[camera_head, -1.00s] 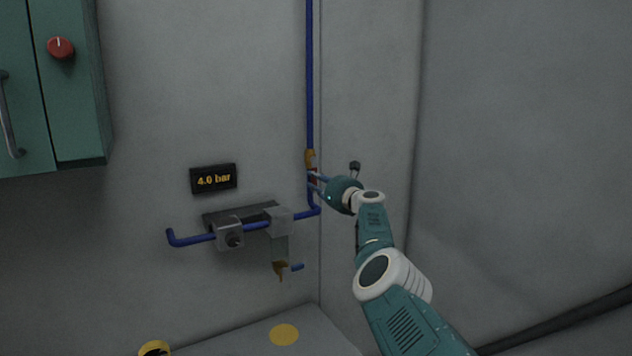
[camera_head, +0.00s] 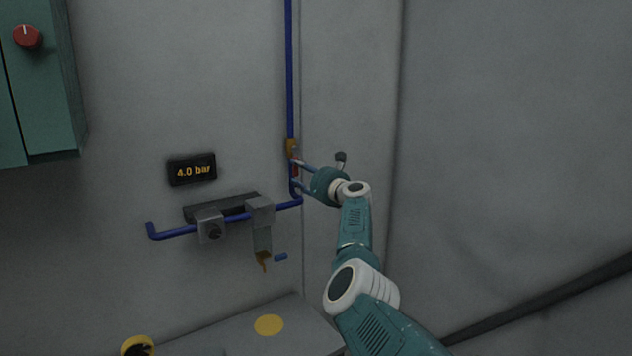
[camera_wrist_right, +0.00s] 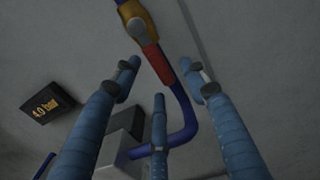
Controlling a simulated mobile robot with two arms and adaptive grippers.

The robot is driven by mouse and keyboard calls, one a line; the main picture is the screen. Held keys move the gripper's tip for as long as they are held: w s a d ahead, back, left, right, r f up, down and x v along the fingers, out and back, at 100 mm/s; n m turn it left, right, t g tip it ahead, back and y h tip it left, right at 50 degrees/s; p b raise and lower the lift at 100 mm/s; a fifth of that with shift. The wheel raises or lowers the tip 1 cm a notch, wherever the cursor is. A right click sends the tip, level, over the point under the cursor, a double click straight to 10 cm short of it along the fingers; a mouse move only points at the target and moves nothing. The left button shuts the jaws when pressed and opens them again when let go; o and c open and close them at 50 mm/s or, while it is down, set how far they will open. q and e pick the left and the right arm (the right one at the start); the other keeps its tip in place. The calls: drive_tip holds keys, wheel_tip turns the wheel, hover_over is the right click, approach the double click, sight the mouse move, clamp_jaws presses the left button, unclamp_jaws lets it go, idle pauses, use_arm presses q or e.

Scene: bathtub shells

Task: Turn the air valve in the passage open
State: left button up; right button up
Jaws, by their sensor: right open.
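The air valve has a brass body (camera_head: 291,148) on a vertical blue pipe and a red handle (camera_head: 296,170). In the right wrist view the brass body (camera_wrist_right: 137,14) is at the top, and the red handle (camera_wrist_right: 158,63) slants down from it, roughly along the pipe. My right gripper (camera_head: 304,177) comes in from the right at the handle. In the right wrist view its three blue fingers (camera_wrist_right: 158,78) are open and spread around the line of the handle's lower end, with no clear contact. My left gripper is not in view.
A display (camera_head: 192,170) reading 4.0 bar is on the wall left of the pipe. Grey fittings (camera_head: 210,226) sit on the lower blue pipe. A green cabinet (camera_head: 45,100) hangs at upper left. A grey surface with a yellow disc (camera_head: 269,325) is below.

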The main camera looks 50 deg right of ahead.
drive_tip(key=v, duration=1)
drive_tip(key=shift+a, duration=0.2)
